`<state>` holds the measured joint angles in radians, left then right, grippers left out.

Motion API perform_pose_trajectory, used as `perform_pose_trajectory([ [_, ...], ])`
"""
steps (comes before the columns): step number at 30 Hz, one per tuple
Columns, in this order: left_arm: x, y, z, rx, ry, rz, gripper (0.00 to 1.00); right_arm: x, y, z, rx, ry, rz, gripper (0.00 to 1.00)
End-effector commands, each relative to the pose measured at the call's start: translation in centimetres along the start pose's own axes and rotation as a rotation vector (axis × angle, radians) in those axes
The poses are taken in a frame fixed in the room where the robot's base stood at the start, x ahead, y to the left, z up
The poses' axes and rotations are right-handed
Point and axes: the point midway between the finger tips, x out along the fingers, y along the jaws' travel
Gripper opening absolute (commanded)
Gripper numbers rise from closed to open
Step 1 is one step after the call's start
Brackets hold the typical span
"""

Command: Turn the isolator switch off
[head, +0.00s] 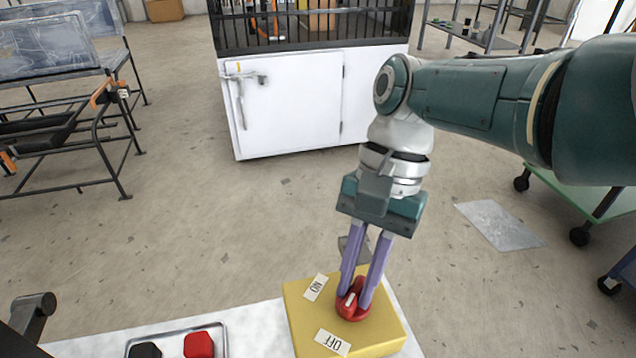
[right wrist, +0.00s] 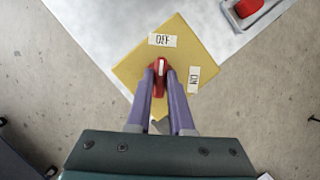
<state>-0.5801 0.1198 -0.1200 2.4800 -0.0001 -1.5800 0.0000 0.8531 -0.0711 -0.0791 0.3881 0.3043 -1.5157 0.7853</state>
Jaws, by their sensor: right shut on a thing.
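The isolator switch is a yellow box (head: 385,335) with a red knob (head: 352,312) on top. Its ON label (head: 316,287) and OFF label (head: 332,342) lie left of the knob in the head view. My right gripper (head: 356,296) points down with its two purple fingers shut on the knob, one on each side. In the right wrist view the knob (right wrist: 160,76) sits between the fingertips. Its white stripe there runs lengthwise, toward the OFF label (right wrist: 162,40). The ON label (right wrist: 194,78) is to the right. My left gripper is not in view.
The box stands on a pale table (head: 262,322). Beside it a metal tray (head: 222,334) holds a red block (head: 199,344) and a black block (head: 145,350). A white cabinet (head: 290,105) stands beyond, across open floor. A green trolley (head: 580,190) is at the right.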

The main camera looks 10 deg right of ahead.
Motion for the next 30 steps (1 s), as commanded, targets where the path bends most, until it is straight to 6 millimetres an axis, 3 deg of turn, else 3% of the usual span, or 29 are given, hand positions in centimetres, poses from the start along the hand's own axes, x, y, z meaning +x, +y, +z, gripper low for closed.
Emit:
perform_pose_trajectory([
  [11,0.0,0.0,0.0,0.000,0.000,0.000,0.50,0.1,0.1,-0.1,-0.007,0.003,0.004,0.00],
  [12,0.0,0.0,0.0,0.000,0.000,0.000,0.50,0.1,0.1,-0.1,-0.007,0.003,0.004,0.23],
  [19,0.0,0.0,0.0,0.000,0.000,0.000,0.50,0.1,0.0,0.0,-0.005,0.002,0.003,0.49],
  [26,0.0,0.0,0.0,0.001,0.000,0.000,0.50,0.0,0.0,0.0,-0.004,0.001,0.002,0.50],
  [30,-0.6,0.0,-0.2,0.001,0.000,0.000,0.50,-1.1,0.0,0.0,-0.004,0.003,0.000,0.50],
])
